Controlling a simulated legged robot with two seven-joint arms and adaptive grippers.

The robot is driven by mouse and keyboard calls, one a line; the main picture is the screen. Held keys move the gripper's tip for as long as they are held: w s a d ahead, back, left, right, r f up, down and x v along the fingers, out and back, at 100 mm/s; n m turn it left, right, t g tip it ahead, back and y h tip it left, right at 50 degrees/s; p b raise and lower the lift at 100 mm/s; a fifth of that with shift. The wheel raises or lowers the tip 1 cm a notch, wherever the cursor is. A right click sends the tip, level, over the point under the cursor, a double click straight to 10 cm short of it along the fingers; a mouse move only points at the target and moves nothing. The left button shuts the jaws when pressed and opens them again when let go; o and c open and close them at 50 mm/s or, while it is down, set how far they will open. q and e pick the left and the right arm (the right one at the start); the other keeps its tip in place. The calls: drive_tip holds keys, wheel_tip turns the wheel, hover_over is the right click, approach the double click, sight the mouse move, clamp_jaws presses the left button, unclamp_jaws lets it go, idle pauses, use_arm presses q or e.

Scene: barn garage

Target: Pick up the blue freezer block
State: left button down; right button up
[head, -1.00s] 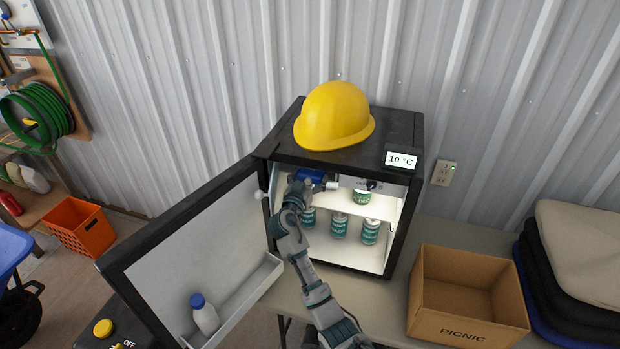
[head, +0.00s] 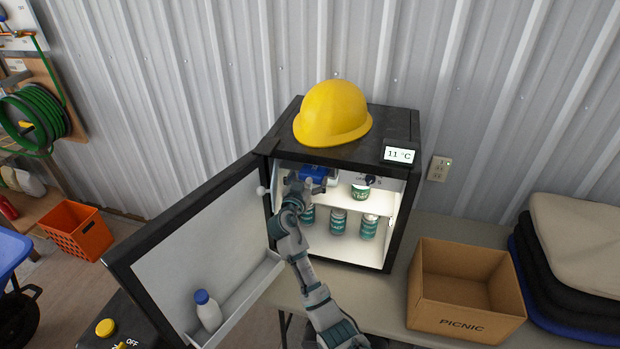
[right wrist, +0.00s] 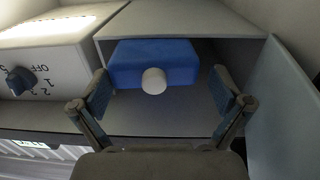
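The blue freezer block (head: 313,172) has a white round cap and sits in the small upper compartment of the open fridge (head: 345,262). In the right wrist view the block (right wrist: 180,62) lies ahead, its cap facing me. My right gripper (head: 303,190) is at the mouth of that compartment, partly covering the block in the head view. In the right wrist view its two fingers (right wrist: 162,88) are spread wide, one toward each side of the block, with nothing gripped. My left gripper is not in view.
A dial box (right wrist: 45,70) stands beside the compartment. Several green-labelled cans stand on the fridge shelves. The open door (head: 195,255) holds a white bottle (head: 208,311). A yellow hard hat (head: 333,113) rests on top. A cardboard picnic box (head: 460,312) stands at right.

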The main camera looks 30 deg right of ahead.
drive_tip(key=shift+s+a+r, duration=0.1)
drive_tip(key=shift+a, duration=0.1)
drive_tip(key=shift+s+a, duration=0.45)
drive_tip(key=v, duration=0.6)
drive_tip(key=shift+a, duration=0.3)
